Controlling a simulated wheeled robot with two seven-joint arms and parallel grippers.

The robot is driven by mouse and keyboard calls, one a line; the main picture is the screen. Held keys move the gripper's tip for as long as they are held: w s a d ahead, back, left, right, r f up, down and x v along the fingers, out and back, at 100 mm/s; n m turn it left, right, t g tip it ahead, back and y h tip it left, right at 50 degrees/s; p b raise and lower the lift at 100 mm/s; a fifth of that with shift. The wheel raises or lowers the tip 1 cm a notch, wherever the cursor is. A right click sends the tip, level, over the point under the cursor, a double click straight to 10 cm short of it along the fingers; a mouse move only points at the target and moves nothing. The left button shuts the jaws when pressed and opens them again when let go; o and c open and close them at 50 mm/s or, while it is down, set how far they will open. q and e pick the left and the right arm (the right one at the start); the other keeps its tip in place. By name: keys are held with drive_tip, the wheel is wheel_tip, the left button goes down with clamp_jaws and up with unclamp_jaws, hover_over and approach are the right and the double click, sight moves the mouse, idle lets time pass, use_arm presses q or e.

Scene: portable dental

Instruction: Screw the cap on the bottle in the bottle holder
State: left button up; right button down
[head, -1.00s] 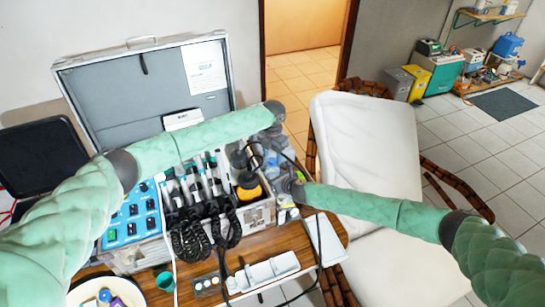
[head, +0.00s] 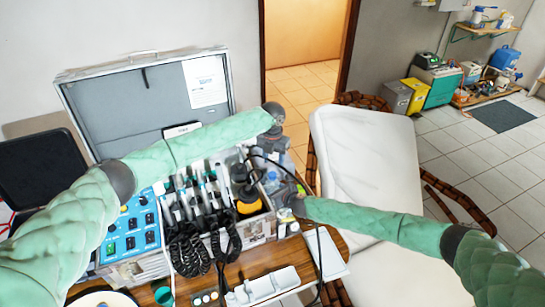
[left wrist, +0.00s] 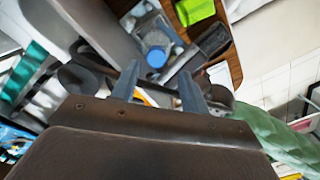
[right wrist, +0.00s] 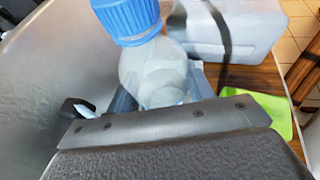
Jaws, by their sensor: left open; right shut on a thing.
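A clear bottle (right wrist: 152,72) with a ribbed blue cap (right wrist: 128,16) on its top shows in the right wrist view. The cap also shows from above in the left wrist view (left wrist: 157,57). I cannot tell how tight it is. My right gripper (right wrist: 160,98) is shut on the bottle, around its lower visible part. My left gripper (left wrist: 160,82) is open and empty, its two fingers pointing toward the cap and apart from it. In the head view the bottle (head: 272,178) is small and partly hidden between the grippers. The bottle holder cannot be clearly made out.
An open metal case (head: 265,222) with handpieces (head: 200,190), coiled hoses and a blue control panel (head: 130,230) stands on the wooden table (head: 335,242). A white chair (head: 365,160) is to the right. A bright green container (left wrist: 195,10) is near the bottle.

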use_arm(q)
drive_tip(key=n, duration=0.7)
drive_tip(key=shift+r, duration=0.35)
drive_tip(key=n, duration=0.7)
drive_tip(key=shift+r, duration=0.25)
drive_tip(key=n, duration=0.7)
drive_tip(key=shift+r, duration=0.2)
drive_tip(key=n, duration=0.7)
drive_tip(key=shift+a, duration=0.1)
drive_tip(key=n, duration=0.8)
drive_tip(key=shift+s+n, duration=0.1)
drive_tip(key=shift+n, duration=0.2)
drive_tip(key=n, duration=0.4)
drive_tip(key=shift+a, duration=0.1)
drive_tip(key=n, duration=0.4)
drive_tip(key=shift+n, duration=0.4)
